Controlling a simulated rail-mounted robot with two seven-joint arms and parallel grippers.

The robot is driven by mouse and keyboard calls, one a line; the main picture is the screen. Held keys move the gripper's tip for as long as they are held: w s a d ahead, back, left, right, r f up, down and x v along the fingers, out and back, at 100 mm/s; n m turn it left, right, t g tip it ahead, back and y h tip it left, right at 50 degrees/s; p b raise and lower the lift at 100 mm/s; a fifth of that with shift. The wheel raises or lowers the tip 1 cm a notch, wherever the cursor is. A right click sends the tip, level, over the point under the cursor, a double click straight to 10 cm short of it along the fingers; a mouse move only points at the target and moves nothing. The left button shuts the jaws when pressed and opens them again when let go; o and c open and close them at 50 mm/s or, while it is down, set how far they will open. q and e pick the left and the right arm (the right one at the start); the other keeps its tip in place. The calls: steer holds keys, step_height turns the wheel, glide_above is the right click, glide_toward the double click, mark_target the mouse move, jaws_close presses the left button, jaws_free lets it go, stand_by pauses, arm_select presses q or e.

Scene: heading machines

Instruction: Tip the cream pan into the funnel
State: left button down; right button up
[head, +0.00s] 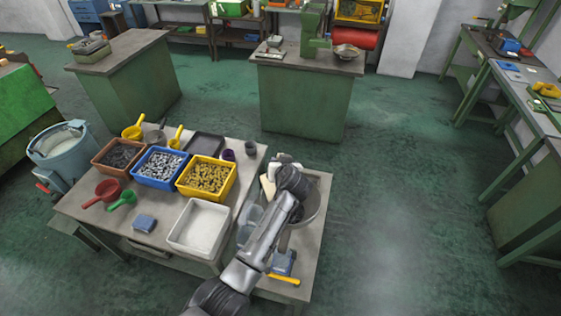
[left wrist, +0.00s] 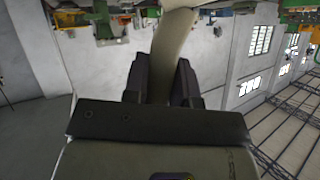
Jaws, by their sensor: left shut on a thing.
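The cream pan (head: 267,187) shows as a small pale patch beside my wrist in the head view, above the small side table. Its cream handle (left wrist: 174,45) runs up between the fingers in the left wrist view. My left gripper (left wrist: 165,80) is shut on this handle. In the head view my arm and wrist hide most of the gripper and pan, so the pan's contents and exact tilt cannot be told. A wide grey round vessel (head: 313,207), perhaps the funnel, is partly hidden behind my forearm. My right gripper is not in view.
The left table holds brown (head: 118,157), blue (head: 160,167) and yellow (head: 206,178) bins of parts, a white tray (head: 200,226), and red (head: 103,192) and green (head: 122,201) scoops. A blue item (head: 283,262) and yellow-handled tool (head: 284,279) lie near the side table's front.

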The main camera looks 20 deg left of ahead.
arm_select(q)
steer(key=s+a+p, duration=0.1)
steer(key=s+a+n, duration=0.1)
steer(key=shift+a+r+h+p, duration=0.3)
steer(key=shift+r+p, duration=0.05)
steer(key=shift+p, duration=0.05)
steer(key=s+a+f+n+t+h+b, duration=0.2)
steer(key=s+a+f+n+t+b, duration=0.5)
steer(key=s+a+n, duration=0.2)
steer(key=shift+a+f+n+h+b, duration=0.2)
steer(key=shift+a+n+h+b, duration=0.15)
steer(key=shift+a, duration=0.35)
stand_by(0.4)
